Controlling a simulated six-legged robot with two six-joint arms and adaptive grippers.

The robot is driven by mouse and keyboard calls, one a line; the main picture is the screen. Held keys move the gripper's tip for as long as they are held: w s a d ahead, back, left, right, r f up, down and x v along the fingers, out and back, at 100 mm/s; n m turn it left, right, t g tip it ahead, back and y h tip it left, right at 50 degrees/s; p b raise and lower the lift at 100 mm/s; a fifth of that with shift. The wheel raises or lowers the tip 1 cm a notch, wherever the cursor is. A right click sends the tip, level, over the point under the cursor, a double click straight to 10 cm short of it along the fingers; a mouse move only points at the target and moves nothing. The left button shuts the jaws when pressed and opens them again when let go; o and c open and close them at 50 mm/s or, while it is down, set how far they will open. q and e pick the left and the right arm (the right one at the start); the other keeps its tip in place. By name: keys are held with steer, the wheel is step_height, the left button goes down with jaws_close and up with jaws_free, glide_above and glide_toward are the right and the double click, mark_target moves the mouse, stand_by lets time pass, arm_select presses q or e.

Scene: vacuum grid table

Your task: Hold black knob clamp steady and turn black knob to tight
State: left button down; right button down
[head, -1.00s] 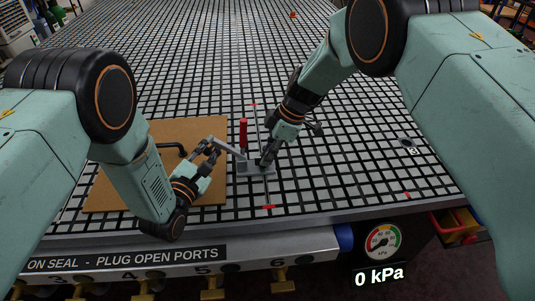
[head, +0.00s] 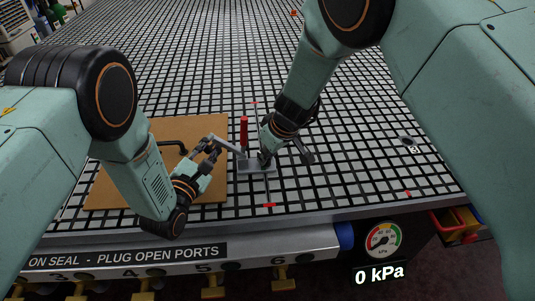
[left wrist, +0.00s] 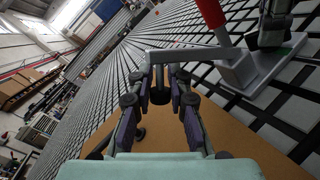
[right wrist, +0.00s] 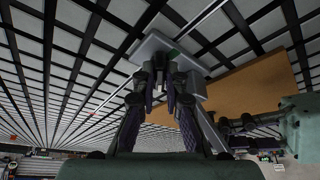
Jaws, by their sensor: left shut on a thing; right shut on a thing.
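The clamp has a grey base plate (head: 256,165), an upright red handle (head: 244,131) and a grey bar (head: 226,145) reaching left. My left gripper (head: 212,149) is shut at the free end of this bar. In the left wrist view its fingertips (left wrist: 160,72) meet at the bar's end, with a dark cylinder below it. My right gripper (head: 264,157) comes down from above and is shut low over the base plate, just right of the red handle. The black knob is hidden between its fingers; the right wrist view shows the fingertips (right wrist: 160,82) closed over the plate (right wrist: 184,82).
A brown board (head: 120,184) lies left of the clamp, with a black bent bar (head: 172,144) on it. The gridded table is open behind and right. A pressure gauge (head: 383,240) below the front edge shows 0 kPa.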

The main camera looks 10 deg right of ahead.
steer(key=shift+m+t+h, duration=0.3)
steer(key=shift+m, duration=0.7)
steer(key=c, duration=1.7)
jaws_free()
